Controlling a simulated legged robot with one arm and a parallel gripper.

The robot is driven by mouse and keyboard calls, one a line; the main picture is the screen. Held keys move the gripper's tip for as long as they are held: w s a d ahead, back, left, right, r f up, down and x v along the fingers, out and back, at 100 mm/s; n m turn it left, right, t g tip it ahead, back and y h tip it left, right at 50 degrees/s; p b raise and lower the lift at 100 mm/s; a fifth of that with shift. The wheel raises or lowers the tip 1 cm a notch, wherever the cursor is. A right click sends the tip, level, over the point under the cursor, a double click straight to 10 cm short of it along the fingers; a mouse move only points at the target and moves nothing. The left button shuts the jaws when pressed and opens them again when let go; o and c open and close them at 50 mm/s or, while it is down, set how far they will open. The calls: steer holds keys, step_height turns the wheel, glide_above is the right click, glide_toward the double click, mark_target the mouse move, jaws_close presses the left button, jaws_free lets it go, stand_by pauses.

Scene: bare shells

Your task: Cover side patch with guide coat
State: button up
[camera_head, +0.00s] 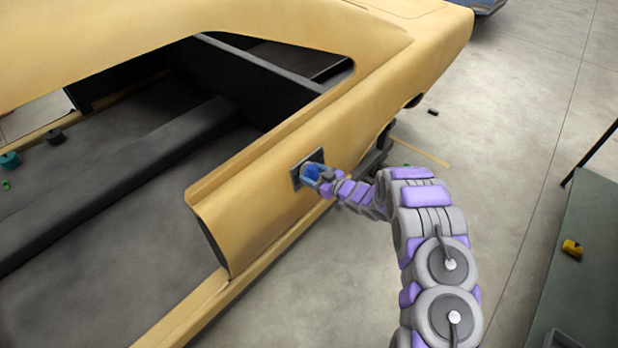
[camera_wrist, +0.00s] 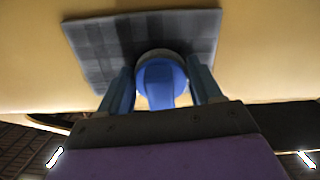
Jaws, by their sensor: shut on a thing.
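The side patch (camera_head: 298,178) is a dark grey rectangle on the yellow car body shell (camera_head: 258,208). In the wrist view the patch (camera_wrist: 92,45) shows a chequered mix of darker and lighter grey squares. My gripper (camera_head: 314,172) is at the patch, its two blue-grey fingers shut on a round blue applicator (camera_wrist: 160,80) with a grey rim. The applicator is in front of the lower middle of the patch and looks to be against it; its contact face is hidden. My gripper also shows in the wrist view (camera_wrist: 158,92).
A grey-green bench (camera_head: 585,265) stands at the right with a small yellow item (camera_head: 572,249) on it. Small teal (camera_head: 10,160) and dark (camera_head: 54,137) items lie inside the shell. A small black item (camera_head: 433,113) lies on the open concrete floor.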

mark_target(319, 160)
steer(key=shift+w+d+b, duration=0.25)
steer(key=shift+w+d, duration=0.85)
steer(key=shift+w, duration=0.3)
steer(key=shift+w+d+b, duration=0.2)
steer(key=shift+w+d, duration=0.9)
steer(key=shift+w, duration=0.3)
steer(key=shift+w+d+b, duration=0.85)
steer(key=shift+w+d, duration=0.2)
steer(key=shift+w, duration=0.25)
